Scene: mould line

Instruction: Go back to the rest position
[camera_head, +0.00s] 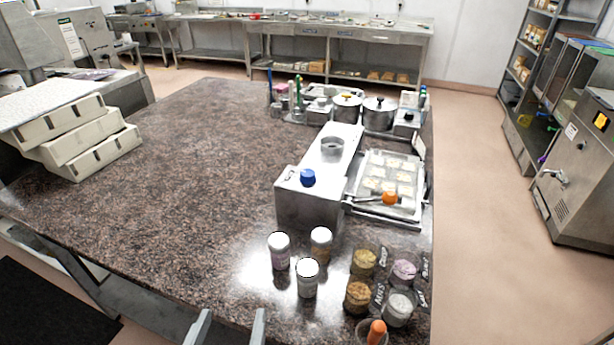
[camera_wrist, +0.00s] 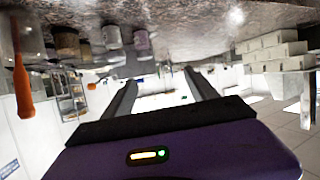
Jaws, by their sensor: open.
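My gripper (camera_head: 228,328) shows at the bottom edge of the head view, its two grey fingers apart with nothing between them. In the wrist view, which is upside down, my gripper (camera_wrist: 160,90) has its two dark fingers spread and empty. It is close to the near edge of the granite counter (camera_head: 180,150), left of the jars and apart from them. The rest of my arm is hidden in the head view.
Lidded jars (camera_head: 279,252) and several open ingredient jars (camera_head: 358,294) stand near the front right. An orange-handled tool (camera_head: 377,332) is at the front edge. A metal machine (camera_head: 310,200) and a mould tray (camera_head: 390,180) stand behind. Stacked trays (camera_head: 80,140) sit left. The counter's middle is clear.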

